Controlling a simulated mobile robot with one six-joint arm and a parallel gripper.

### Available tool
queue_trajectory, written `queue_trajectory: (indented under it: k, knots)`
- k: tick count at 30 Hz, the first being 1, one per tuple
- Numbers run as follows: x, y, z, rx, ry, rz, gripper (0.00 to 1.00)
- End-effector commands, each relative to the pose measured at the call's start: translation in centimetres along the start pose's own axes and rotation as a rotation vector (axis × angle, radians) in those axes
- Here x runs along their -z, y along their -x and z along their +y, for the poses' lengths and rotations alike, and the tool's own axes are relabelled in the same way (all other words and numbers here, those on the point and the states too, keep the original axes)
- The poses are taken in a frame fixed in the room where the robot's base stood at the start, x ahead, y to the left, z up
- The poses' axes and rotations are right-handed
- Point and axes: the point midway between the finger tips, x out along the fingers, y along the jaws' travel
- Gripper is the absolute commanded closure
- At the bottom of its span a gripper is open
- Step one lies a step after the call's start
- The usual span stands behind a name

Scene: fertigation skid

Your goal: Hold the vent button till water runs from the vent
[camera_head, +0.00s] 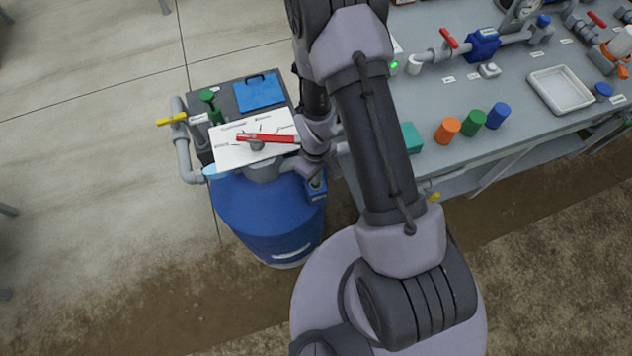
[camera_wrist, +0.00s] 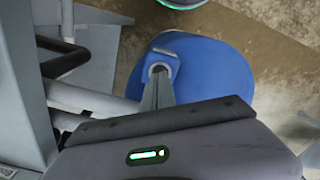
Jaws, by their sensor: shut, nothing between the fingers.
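The blue filter vessel (camera_head: 265,215) stands left of my arm, with a white labelled plate and red handle above it. Its blue top also shows in the wrist view (camera_wrist: 215,75). My gripper (camera_wrist: 158,80) is shut and empty, with its fingertips at a small grey round fitting (camera_wrist: 163,58) on the blue top. I cannot tell whether this fitting is the vent button, or whether the tips touch or press it. In the head view my wrist hides most of this spot. I see no running water in either view.
The red handle (camera_head: 265,138) lies across the white plate (camera_head: 232,155) close to my wrist. A yellow-handled valve (camera_head: 172,119) is at the left. The bench (camera_head: 470,100) at the right holds pipes, a white tray (camera_head: 560,90) and coloured caps.

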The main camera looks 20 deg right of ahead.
Motion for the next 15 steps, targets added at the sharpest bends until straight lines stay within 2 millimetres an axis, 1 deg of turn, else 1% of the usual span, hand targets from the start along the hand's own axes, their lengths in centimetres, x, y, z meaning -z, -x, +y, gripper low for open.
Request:
queue_trajectory:
  k: [15]
  knots:
    - [0.0,-1.15,0.0,0.0,0.0,0.0,1.0]
